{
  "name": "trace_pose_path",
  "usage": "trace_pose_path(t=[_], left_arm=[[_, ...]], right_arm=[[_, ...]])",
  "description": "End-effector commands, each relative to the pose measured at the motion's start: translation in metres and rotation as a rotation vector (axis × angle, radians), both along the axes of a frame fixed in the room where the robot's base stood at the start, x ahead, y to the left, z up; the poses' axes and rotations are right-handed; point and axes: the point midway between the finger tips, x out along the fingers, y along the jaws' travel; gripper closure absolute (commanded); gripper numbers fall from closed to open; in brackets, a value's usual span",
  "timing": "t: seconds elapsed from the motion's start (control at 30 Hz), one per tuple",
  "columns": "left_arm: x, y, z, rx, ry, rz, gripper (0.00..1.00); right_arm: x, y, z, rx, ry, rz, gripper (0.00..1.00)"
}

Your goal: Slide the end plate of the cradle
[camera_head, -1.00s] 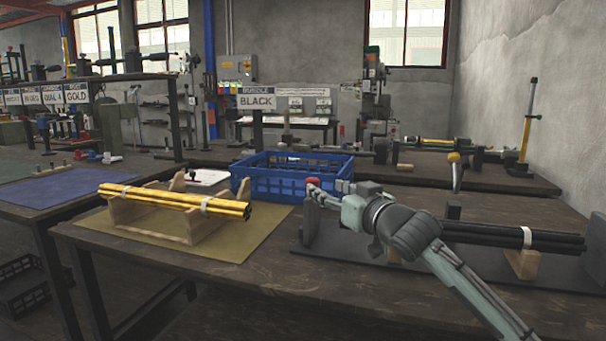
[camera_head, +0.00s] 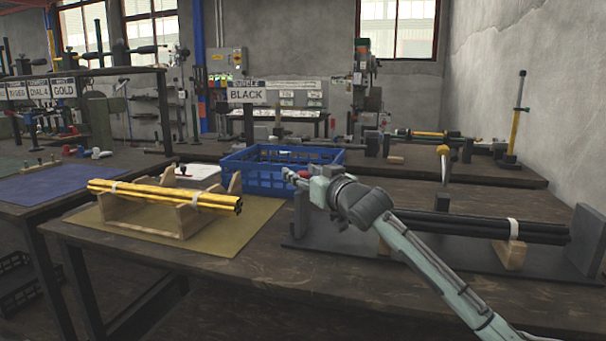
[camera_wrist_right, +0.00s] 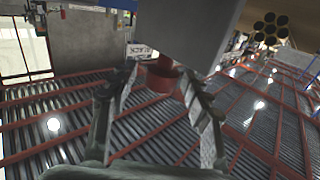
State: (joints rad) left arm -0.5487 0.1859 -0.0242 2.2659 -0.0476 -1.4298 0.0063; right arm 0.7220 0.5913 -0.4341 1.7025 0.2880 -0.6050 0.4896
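The cradle is a dark base plate (camera_head: 345,262) with an upright grey end plate (camera_head: 302,213) at its left and another end plate (camera_head: 585,240) at its right. A bundle of black tubes (camera_head: 470,226) with a white band lies between them on wooden blocks. My right gripper (camera_head: 293,175) is at the top of the left end plate, its fingers pointing left. In the wrist view a red knob (camera_wrist_right: 161,77) sits on the plate's underside as pictured (camera_wrist_right: 195,30), between the open fingers (camera_wrist_right: 158,75); a gap shows, so firm contact cannot be told. My left gripper is out of view.
A blue crate (camera_head: 262,182) stands just behind the gripper. To the left, gold tubes (camera_head: 165,197) rest in a wooden cradle (camera_head: 150,218) on a tan mat (camera_head: 245,225). A sign reading BLACK (camera_head: 247,96) stands behind. The front of the table (camera_head: 270,280) is clear.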

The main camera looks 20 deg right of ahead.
Motion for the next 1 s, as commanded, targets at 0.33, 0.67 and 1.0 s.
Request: trace_pose_path(t=[0.33, 0.67, 1.0], left_arm=[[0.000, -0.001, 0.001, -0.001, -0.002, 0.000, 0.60], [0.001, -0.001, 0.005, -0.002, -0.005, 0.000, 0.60], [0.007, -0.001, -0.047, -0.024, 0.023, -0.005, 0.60]], right_arm=[[0.000, 0.000, 0.000, 0.000, 0.000, 0.000, 0.98], [-0.003, -0.005, 0.000, 0.000, 0.002, -0.001, 1.00], [-0.043, -0.065, -0.001, -0.002, 0.006, -0.004, 1.00]])
